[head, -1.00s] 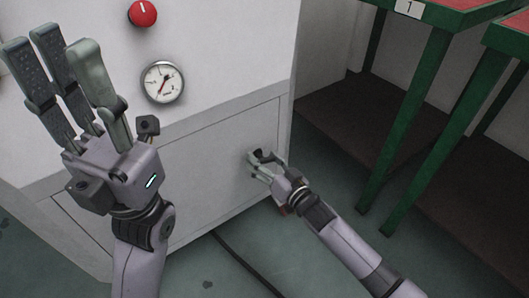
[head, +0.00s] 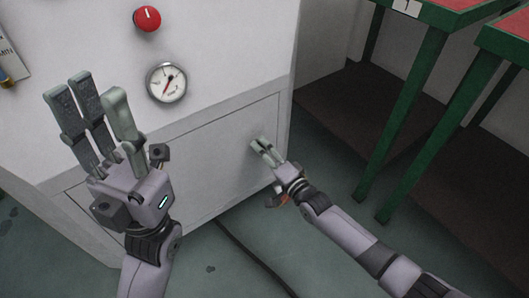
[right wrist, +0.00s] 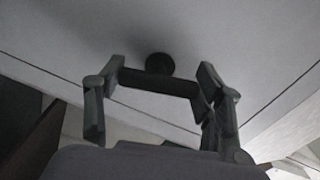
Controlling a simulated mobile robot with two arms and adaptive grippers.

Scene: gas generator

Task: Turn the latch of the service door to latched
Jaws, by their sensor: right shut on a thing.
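The service door (head: 205,175) is the grey lower panel of the white cabinet. Its latch, a dark bar (right wrist: 155,84) on a round dark hub (right wrist: 160,64), shows in the right wrist view near the panel's surface. My right gripper (head: 262,146) is at the right part of the door. In the right wrist view my right gripper (right wrist: 158,82) has its fingers on either end of the bar, shut on it. In the head view the latch is hidden by the fingers. My left gripper (head: 92,90) is open and empty, raised in front of the cabinet's left part.
A red knob (head: 147,18) and a round gauge (head: 166,82) are on the cabinet above the door. A green-legged table (head: 407,100) stands to the right. A dark cable (head: 245,250) lies on the floor.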

